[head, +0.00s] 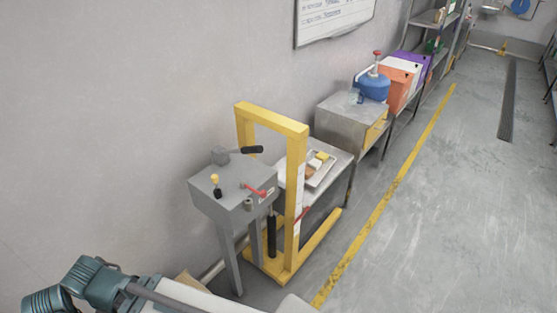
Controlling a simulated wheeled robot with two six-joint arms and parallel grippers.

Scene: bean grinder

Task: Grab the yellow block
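A small yellow block (323,155) sits on a light tray (325,174) on a low metal table, just behind the yellow frame. It is far off and small in the head view. A brownish piece and a pale piece lie close to it on the tray; their exact shapes are hard to tell. Part of one of my arms shows at the bottom left, well short of the tray. Neither of my grippers is in view.
A grey machine stand (231,199) with levers and a yellow upright frame (294,205) stand between me and the tray. A metal cabinet (345,122) with a blue container (372,88) stands beyond. Grey floor (450,220) is open to the right, past a yellow line.

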